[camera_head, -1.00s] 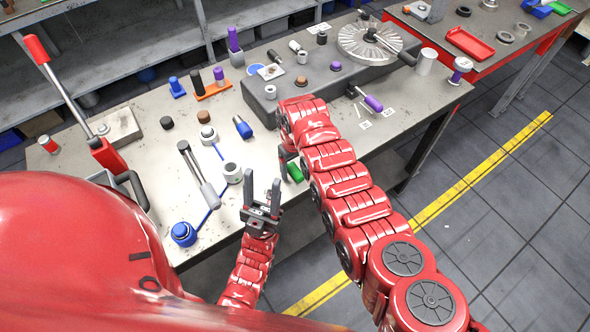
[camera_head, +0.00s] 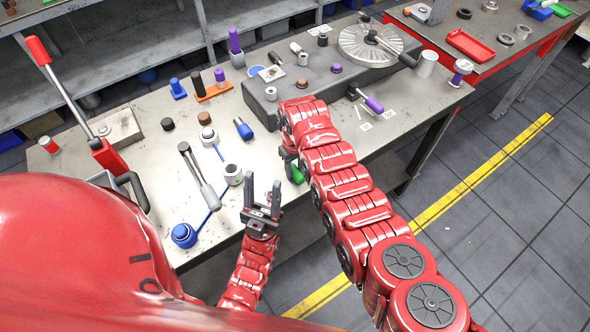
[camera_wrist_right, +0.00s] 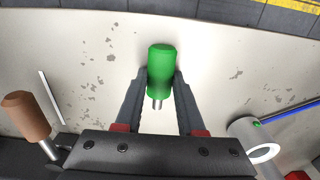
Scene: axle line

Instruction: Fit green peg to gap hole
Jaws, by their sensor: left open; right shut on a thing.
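The green peg (camera_wrist_right: 161,62) has a thick green grip and a short metal tip. It is between the two fingers of my right gripper (camera_wrist_right: 161,77), which is shut on it. In the head view the green peg (camera_head: 297,175) shows only in part beside my right arm, near the table's front edge. My left gripper (camera_head: 261,190) is open and empty, with its fingers pointing up the picture. A long dark grey block (camera_head: 262,109) stands behind my right gripper, with several pegs and parts on it. I cannot make out the gap hole; my right arm covers part of the block.
A brown peg (camera_wrist_right: 27,115) and a grey ring-ended cylinder (camera_wrist_right: 250,140) flank my right gripper in the wrist view. A purple-handled tool (camera_head: 372,103) lies right of the block. A red-handled lever press (camera_head: 75,100) stands at left.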

